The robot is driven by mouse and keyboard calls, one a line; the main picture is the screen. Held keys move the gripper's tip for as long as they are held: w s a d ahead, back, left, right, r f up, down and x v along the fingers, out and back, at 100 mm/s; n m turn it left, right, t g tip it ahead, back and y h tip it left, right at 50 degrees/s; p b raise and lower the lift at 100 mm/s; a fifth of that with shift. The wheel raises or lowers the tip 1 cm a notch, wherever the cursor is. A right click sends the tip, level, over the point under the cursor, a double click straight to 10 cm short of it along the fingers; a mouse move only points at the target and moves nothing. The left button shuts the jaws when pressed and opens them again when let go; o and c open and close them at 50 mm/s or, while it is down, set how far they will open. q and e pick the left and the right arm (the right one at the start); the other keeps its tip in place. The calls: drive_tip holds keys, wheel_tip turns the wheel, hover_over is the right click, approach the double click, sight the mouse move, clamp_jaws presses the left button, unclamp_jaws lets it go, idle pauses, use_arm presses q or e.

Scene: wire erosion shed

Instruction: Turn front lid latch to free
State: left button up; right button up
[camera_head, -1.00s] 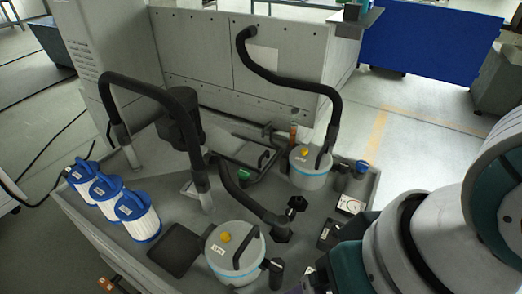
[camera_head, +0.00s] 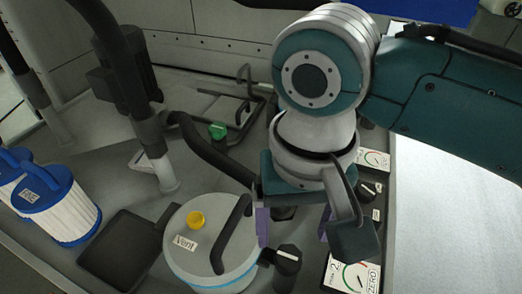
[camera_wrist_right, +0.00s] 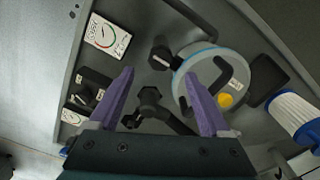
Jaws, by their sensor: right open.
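The front canister (camera_head: 200,240) is light grey with a blue band, a yellow knob marked Vent, and a black lid handle. On its right side stands a black latch knob (camera_head: 287,265) with a white mark on top, which I take for the front lid latch. In the right wrist view the knob (camera_wrist_right: 160,55) is beside the canister lid (camera_wrist_right: 238,85), just beyond the fingertips. My right gripper (camera_head: 292,228) points down, its purple fingers (camera_wrist_right: 157,75) apart and nothing between them at the tips. It is not touching the knob as far as I see. My left gripper is out of view.
A dial gauge card (camera_head: 352,274) and a switch block (camera_head: 370,190) are right of the knob. A black hose end (camera_wrist_right: 150,98) lies between the fingers in the wrist view, below them. Blue-white filters (camera_head: 60,210) and a dark pad (camera_head: 125,250) are left.

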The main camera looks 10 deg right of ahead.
sight(290, 256)
wheel_tip(290, 256, down, 7)
drive_tip(key=shift+b, duration=1.1)
drive_tip(key=shift+c, duration=0.3)
drive_tip(key=c, duration=0.6)
clamp_jaws()
